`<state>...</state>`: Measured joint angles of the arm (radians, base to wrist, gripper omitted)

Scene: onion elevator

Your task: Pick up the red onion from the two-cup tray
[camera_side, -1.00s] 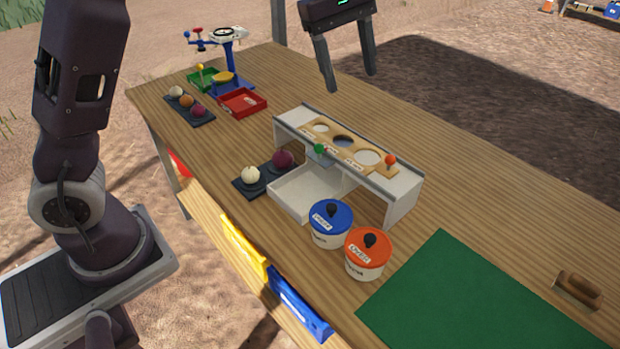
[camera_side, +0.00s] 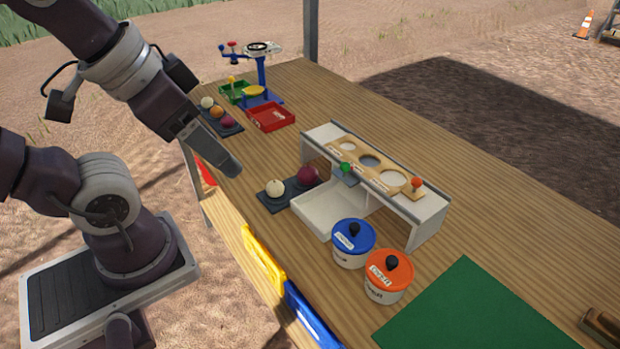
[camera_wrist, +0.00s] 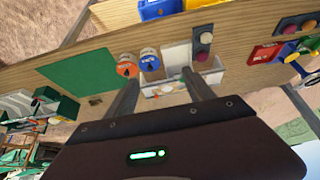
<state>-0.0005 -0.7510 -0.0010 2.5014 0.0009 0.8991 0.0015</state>
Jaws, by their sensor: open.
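The red onion (camera_side: 308,175) sits in the far cup of the dark two-cup tray (camera_side: 291,202), against the white sorting stand. A pale onion (camera_side: 275,188) sits in the tray's near cup. In the wrist view the red onion (camera_wrist: 202,56) is on the tray, right of my fingers. My gripper (camera_side: 231,167) is empty in the air, left of the tray and above the table's near edge. In the side view one finger hides the other. In the wrist view my gripper (camera_wrist: 160,79) shows two fingers spread apart.
The white stand (camera_side: 428,215) with round holes is right of the tray. Blue-lidded (camera_side: 352,237) and orange-lidded (camera_side: 388,273) pots stand in front of it. A red tray (camera_side: 271,117), a scale (camera_side: 262,75) and a three-cup tray (camera_side: 220,119) are farther back. A green mat (camera_side: 470,315) lies right.

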